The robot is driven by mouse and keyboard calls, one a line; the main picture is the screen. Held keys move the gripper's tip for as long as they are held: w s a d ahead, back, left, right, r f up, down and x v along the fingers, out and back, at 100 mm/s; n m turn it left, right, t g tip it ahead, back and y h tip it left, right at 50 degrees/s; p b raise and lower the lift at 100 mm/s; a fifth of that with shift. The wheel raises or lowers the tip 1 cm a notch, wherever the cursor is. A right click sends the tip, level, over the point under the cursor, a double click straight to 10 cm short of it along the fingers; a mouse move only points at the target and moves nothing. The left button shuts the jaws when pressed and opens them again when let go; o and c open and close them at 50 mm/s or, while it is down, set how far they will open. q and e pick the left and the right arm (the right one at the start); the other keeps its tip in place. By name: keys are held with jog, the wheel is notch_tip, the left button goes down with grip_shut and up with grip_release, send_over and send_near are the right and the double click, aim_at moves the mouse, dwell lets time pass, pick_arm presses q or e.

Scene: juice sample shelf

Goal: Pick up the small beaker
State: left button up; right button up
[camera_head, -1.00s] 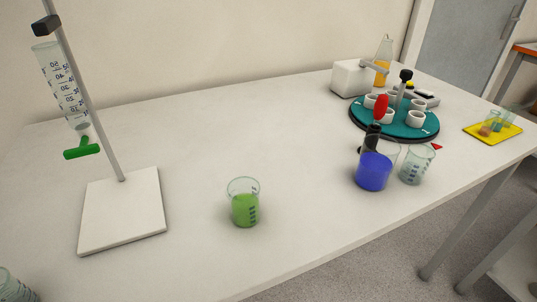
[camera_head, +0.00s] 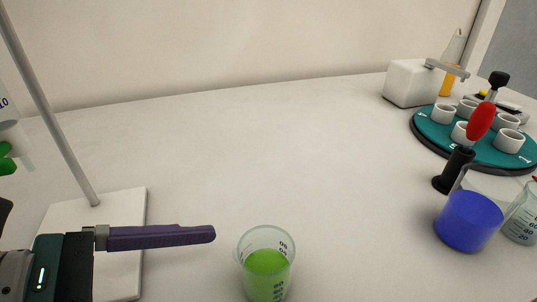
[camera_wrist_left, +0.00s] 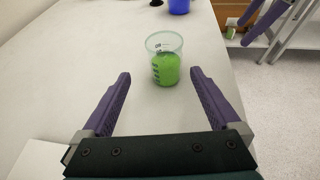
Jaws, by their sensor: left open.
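A small clear beaker with green liquid (camera_head: 266,268) stands upright on the white table, low centre in the head view. It also shows in the left wrist view (camera_wrist_left: 165,65). My left gripper (camera_wrist_left: 160,74) is open and empty, its purple fingers spread apart with the beaker just beyond the gap between their tips. In the head view one finger of it (camera_head: 165,237) points at the beaker from the left, with space between. Purple fingers of my right gripper (camera_wrist_left: 266,20) show at the upper right of the wrist view, partly cut off.
A stand with a white base (camera_head: 118,270) and rod is at the left. A beaker of blue liquid (camera_head: 468,222), a clear beaker (camera_head: 522,222) and a teal round rack (camera_head: 430,132) with white cups are at the right. The table between is clear.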

aim_at(243, 271)
pick_arm(q)
jog(key=x, duration=0.3)
jog(key=shift+w+d+f, duration=0.1)
jog(key=shift+d+f, duration=0.1)
jog(key=shift+d, duration=0.15)
jog(key=shift+d+f, duration=0.15)
jog(key=shift+d, duration=0.15)
jog(key=x, duration=0.5)
jog(key=shift+d+b, duration=0.35)
jog(key=shift+d, duration=0.05)
pick_arm(e)
jog(key=shift+s+d+f, duration=0.1)
jog(key=shift+s+f, duration=0.3)
jog(key=shift+f, duration=0.1)
pick_arm(q)
jog(key=c, duration=1.5)
